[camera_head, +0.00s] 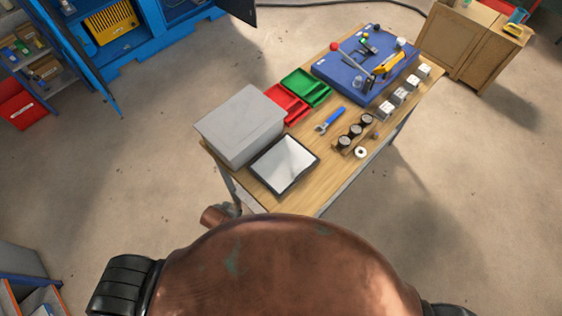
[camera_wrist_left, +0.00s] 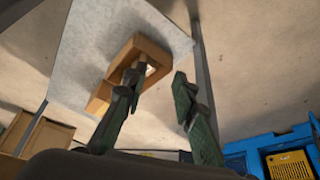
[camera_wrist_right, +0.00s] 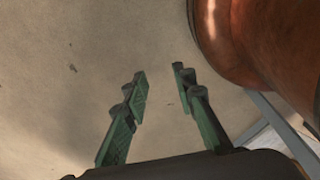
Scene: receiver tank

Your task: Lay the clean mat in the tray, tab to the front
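A black-rimmed tray (camera_head: 308,158) sits at the near left end of the table. A flat pale grey surface (camera_head: 284,163) fills it; I cannot tell whether that is a mat or the tray's floor, and no tab is clear. No separate clean mat can be made out. My left gripper (camera_wrist_left: 160,95) is open, its fingers apart near a brown wooden frame-like piece (camera_wrist_left: 150,48) against a grey panel (camera_wrist_left: 90,50); contact cannot be told. My right gripper (camera_wrist_right: 158,78) is open and empty above bare floor. My body hides most of both arms in the head view.
A grey box (camera_head: 240,125) stands beside the tray. Behind are red (camera_head: 286,103) and green (camera_head: 306,88) bins, a blue-handled wrench (camera_head: 330,120), dark round pieces in a wooden holder (camera_head: 356,132), a white ring (camera_head: 361,152) and a blue board (camera_head: 350,72).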

